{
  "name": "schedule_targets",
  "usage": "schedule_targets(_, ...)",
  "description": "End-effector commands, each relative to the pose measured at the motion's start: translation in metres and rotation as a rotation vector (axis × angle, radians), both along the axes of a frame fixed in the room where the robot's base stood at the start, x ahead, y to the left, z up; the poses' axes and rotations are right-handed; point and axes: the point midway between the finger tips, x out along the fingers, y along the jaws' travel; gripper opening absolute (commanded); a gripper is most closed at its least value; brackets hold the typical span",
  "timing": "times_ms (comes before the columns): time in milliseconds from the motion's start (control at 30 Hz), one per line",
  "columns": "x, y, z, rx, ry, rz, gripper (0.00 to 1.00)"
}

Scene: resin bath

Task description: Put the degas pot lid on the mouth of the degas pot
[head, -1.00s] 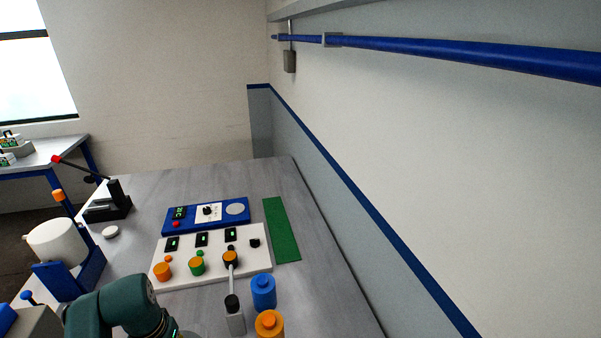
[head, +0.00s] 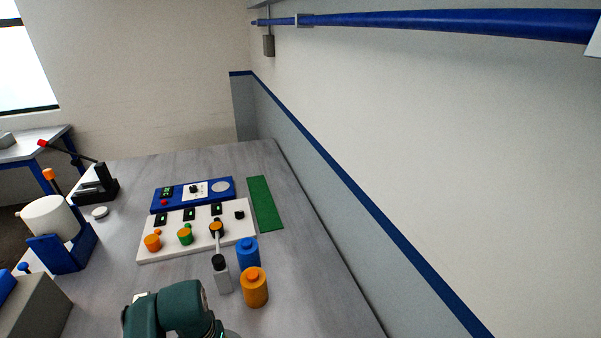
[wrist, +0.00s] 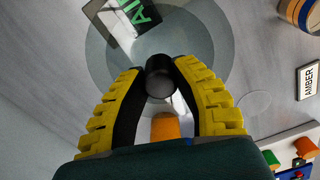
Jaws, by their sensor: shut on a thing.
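My gripper (wrist: 160,82) shows in the wrist view with its two yellow-backed fingers closed on a dark round knob (wrist: 160,77). A grey see-through disc, which looks like the degas pot lid (wrist: 188,42), spreads around and beneath the knob. An orange piece (wrist: 165,126) shows between the fingers below the knob; I cannot tell what it belongs to. The degas pot and its mouth cannot be made out for sure. In the head view my arm is at the bottom edge and the fingers are hidden.
A white control panel (head: 246,240) with knobs, a blue panel (head: 226,198), a blue jar (head: 248,254) and an orange jar (head: 254,290) stand near my arm. A white drum (head: 48,216) sits at left.

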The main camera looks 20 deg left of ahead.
Motion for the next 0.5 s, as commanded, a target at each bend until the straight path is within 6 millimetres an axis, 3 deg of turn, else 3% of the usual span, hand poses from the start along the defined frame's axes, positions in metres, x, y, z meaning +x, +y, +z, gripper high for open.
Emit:
schedule_targets(33,0.008,-0.024,-0.017,-0.002,0.001,-0.036,0.0)
schedule_targets(300,0.026,-0.168,-0.077,-0.001,0.002,-0.241,0.0)
schedule_targets(500,0.015,-0.245,-0.101,0.0,0.0,-0.357,0.0)
